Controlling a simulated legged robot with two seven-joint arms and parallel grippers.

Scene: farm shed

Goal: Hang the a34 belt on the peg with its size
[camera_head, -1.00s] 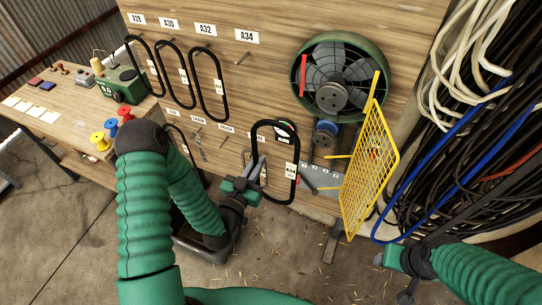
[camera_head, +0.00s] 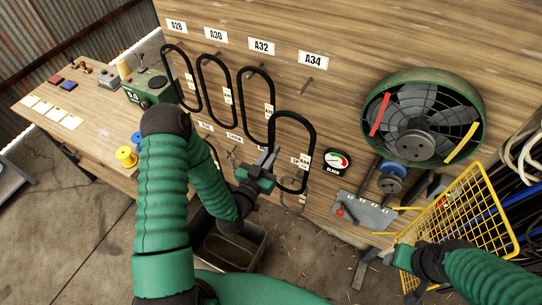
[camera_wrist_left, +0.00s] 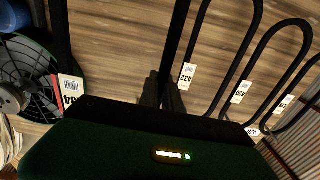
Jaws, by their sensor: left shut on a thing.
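The black A34 belt (camera_head: 314,140) is a long upright loop with a white tag. My left gripper (camera_head: 268,160) is shut on its left strand, low on the loop, and holds it in front of the board. The A34 peg (camera_head: 307,86) sticks out under the A34 label (camera_head: 313,60), above the belt and apart from it. In the left wrist view, the belt's tag (camera_wrist_left: 70,90) reads A34, and the left gripper (camera_wrist_left: 162,92) is at the other strand. My right gripper (camera_head: 404,256) is by the yellow mesh guard; its fingers are unclear.
Three belts (camera_head: 257,105) hang on the pegs left of A34. A round gauge (camera_head: 337,161) and a green fan (camera_head: 422,118) are on the board to the right. The yellow mesh guard (camera_head: 465,215) stands out at lower right. A workbench (camera_head: 95,110) stands at left.

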